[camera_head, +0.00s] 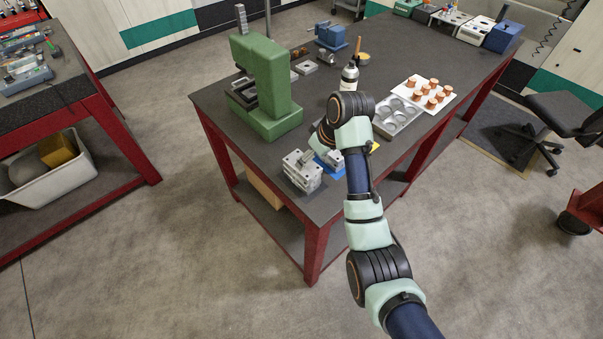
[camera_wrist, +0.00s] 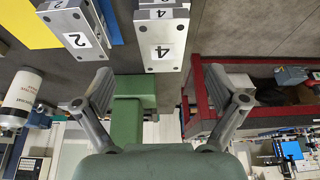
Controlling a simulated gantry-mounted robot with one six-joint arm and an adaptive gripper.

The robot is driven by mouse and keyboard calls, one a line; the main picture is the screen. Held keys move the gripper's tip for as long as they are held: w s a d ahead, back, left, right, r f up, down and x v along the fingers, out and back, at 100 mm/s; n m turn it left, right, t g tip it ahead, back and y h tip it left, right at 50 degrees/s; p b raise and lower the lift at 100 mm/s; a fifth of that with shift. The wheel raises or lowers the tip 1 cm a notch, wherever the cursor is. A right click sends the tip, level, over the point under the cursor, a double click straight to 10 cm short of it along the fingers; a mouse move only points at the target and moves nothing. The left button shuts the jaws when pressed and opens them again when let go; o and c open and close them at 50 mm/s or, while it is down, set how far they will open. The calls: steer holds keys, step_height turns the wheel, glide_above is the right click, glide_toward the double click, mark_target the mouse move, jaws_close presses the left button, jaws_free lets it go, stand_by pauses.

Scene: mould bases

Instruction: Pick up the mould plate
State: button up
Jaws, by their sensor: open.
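Two grey metal mould blocks of stacked plates stand near the bench's front corner in the head view. The left one (camera_head: 302,170) stands on the dark bench top; the right one (camera_head: 334,158) is on a blue mat and partly hidden by my arm. In the wrist view, a block labelled 4 (camera_wrist: 163,52) is at top centre and a block labelled 2 (camera_wrist: 75,38) is at upper left. Which part is the mould plate, I cannot tell. My gripper (camera_wrist: 160,72) is open, fingers spread wide, with nothing visibly held. My arm mostly hides it in the head view.
A green press (camera_head: 268,90) stands behind the blocks. A grey tray with round cups (camera_head: 397,116), a white board of copper-coloured parts (camera_head: 428,97) and a bottle (camera_head: 350,76) are further right. Dark bench top (camera_head: 225,105) is clear left of the press.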

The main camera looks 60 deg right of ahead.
mark_target(312, 171)
steer(key=x, duration=0.2)
steer(key=b+x, duration=0.1)
steer(key=x, duration=0.2)
steer(key=b+x, duration=0.1)
steer(key=x, duration=0.1)
steer(key=shift+w+f, duration=0.2)
steer(key=shift+w, duration=0.35)
steer(key=shift+r, duration=0.1)
steer(key=c, duration=1.8)
